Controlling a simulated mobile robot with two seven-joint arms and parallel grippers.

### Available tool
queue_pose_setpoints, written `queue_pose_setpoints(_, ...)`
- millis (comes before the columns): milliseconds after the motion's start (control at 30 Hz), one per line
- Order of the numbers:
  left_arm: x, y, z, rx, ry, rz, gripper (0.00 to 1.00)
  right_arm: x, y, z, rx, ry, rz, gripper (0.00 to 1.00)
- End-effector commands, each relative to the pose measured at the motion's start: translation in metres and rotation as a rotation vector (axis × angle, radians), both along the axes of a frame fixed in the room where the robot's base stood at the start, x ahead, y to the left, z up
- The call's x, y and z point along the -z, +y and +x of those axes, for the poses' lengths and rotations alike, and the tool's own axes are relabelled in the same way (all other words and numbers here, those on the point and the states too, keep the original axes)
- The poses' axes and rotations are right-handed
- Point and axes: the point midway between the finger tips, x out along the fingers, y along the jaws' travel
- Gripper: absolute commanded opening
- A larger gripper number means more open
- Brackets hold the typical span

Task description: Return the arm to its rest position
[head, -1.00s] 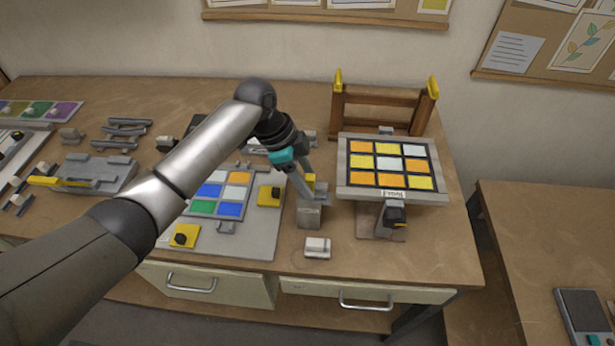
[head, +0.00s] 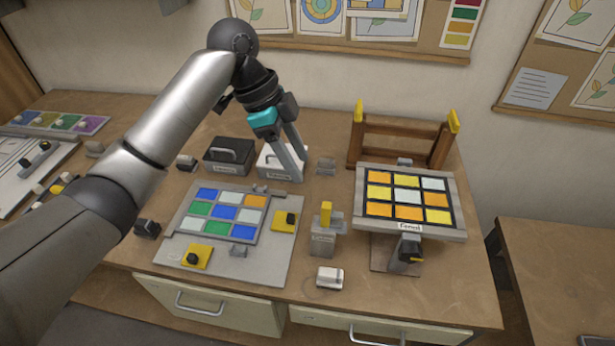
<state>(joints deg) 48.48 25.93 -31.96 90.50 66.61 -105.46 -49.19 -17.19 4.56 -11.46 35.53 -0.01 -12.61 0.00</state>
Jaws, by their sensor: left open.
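My left arm comes in from the left and reaches over the worktable (head: 140,115). My left gripper (head: 298,172) is open and empty, with its fingers pointing down. In the picture its fingertips lie over the white handled box (head: 272,160); their height above it is hard to tell. A small grey stand (head: 323,240) with an upright yellow block (head: 326,213) is to the lower right, apart from the gripper. My right gripper is not in view.
A panel of coloured squares (head: 222,213) lies on a grey board with yellow-based black knobs. A tilted panel (head: 455,233) stands before a wooden rack (head: 404,151). A black handled box (head: 229,157) is beside the arm. A small white block (head: 330,277) lies near the front edge.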

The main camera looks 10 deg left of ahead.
Motion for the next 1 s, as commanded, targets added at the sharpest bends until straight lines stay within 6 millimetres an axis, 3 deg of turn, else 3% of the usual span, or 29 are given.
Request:
queue_pose_setpoints(200,-0.012,0.005,0.0,0.0,0.0,0.0,0.55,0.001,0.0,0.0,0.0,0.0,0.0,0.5)
queue_pose_setpoints(667,-0.01,0.004,-0.001,-0.002,0.002,0.0,0.55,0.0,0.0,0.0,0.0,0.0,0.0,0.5)
queue_pose_setpoints(767,0.002,0.0,-0.006,-0.023,0.009,0.002,0.55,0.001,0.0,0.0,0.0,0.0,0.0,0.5)
queue_pose_setpoints(1000,0.065,-0.018,-0.041,-0.199,0.031,0.0,0.55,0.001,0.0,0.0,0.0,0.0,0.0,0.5)
